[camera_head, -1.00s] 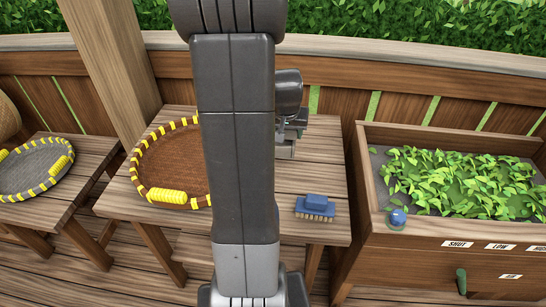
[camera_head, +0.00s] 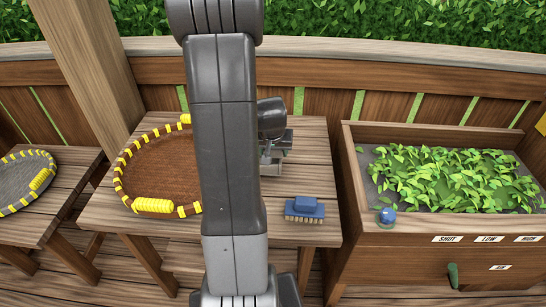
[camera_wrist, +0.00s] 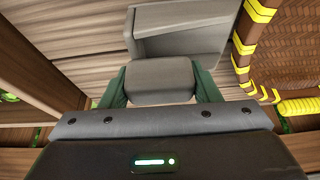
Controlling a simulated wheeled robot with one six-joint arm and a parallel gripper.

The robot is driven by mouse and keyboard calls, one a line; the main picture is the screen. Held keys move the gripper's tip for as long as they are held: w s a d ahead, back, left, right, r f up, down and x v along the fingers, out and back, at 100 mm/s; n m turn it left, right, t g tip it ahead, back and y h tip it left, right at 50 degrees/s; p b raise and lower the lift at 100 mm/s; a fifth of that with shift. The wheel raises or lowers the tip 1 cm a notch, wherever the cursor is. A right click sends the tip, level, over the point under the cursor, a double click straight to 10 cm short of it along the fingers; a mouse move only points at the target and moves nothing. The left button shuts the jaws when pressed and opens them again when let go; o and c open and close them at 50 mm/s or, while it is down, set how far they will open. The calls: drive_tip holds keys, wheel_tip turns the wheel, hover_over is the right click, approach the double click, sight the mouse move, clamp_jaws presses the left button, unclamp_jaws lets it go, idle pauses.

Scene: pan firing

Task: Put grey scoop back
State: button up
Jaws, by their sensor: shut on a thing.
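The grey scoop shows in the wrist view (camera_wrist: 185,38), with its block-like handle between the green fingers of my gripper (camera_wrist: 160,85). My gripper is shut on that handle. In the head view, my gripper (camera_head: 277,143) is at the back right of the middle wooden table, just right of my arm. Part of the grey scoop (camera_head: 271,166) shows below it. The scoop is over or on the bare tabletop; I cannot tell whether it touches. My arm hides part of the table.
A round woven tray with yellow bindings (camera_head: 122,165) lies left of my arm. A blue brush (camera_head: 305,209) lies at the table's front right. A wooden bin (camera_head: 360,210) of green leaves stands to the right. A grey tray (camera_head: 14,207) is on the far-left table.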

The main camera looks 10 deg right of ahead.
drive_tip(key=shift+f, duration=1.2)
drive_tip(key=shift+f, duration=0.1)
drive_tip(key=shift+f+b, duration=0.15)
drive_tip(key=shift+b, duration=0.3)
drive_tip(key=o, duration=1)
drive_tip(key=shift+o, duration=0.2)
drive_tip(key=shift+p, duration=0.4)
drive_tip(key=w+v, duration=0.1)
drive_tip(key=v, duration=1.2)
drive_tip(key=shift+s+d+r, duration=0.15)
drive_tip(key=shift+d+r, duration=0.05)
drive_tip(key=shift+r, duration=0.4)
